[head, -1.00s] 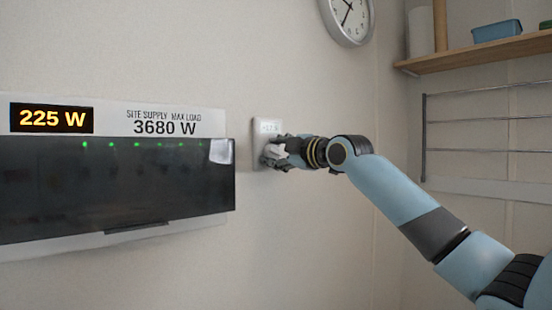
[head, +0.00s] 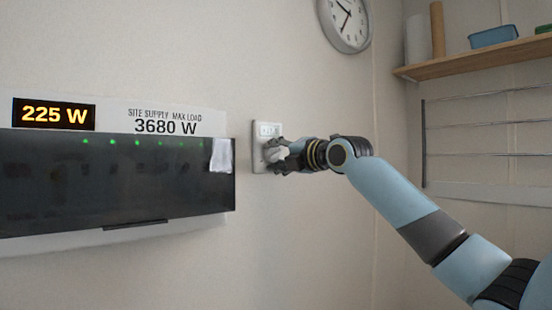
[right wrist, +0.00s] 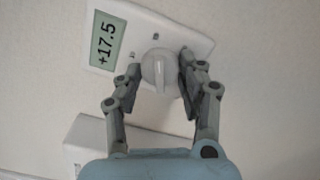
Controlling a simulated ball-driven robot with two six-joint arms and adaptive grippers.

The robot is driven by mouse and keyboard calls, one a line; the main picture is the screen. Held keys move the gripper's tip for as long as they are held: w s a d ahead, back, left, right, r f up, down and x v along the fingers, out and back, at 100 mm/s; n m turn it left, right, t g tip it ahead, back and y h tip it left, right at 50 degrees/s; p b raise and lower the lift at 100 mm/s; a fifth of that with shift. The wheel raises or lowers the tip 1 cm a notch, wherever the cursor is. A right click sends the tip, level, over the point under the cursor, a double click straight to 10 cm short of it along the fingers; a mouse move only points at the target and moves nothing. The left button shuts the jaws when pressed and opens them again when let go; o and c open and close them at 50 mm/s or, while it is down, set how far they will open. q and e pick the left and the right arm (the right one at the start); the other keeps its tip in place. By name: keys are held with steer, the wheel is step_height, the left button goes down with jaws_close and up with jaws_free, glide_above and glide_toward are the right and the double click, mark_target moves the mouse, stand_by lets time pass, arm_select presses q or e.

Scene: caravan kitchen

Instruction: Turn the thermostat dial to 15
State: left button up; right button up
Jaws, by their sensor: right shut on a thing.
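The thermostat (head: 259,135) is a white plate on the wall, right of the supply panel. Its small display (right wrist: 106,47) reads +17.5 in the right wrist view. Its round white dial (right wrist: 160,66) sits below the display on the plate, with a raised grip ridge across it. My right gripper (head: 279,152) reaches the plate from the right and is shut on the dial. In the right wrist view its two fingers (right wrist: 159,82) stand on either side of the dial. My left gripper is in neither view.
A dark-fronted supply panel (head: 110,182) juts from the wall at the left, showing 225 W, with a pale paper tag (head: 221,155) at its right end. A clock (head: 345,22) hangs above right. A wooden shelf (head: 480,56) and wire rack (head: 485,155) are at the right.

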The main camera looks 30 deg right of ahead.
steer(key=shift+f+n, duration=0.15)
steer(key=shift+n, duration=0.35)
steer(key=o, duration=1.1)
steer(key=shift+s, duration=0.25)
steer(key=s, duration=0.7)
steer(key=shift+d, duration=0.25)
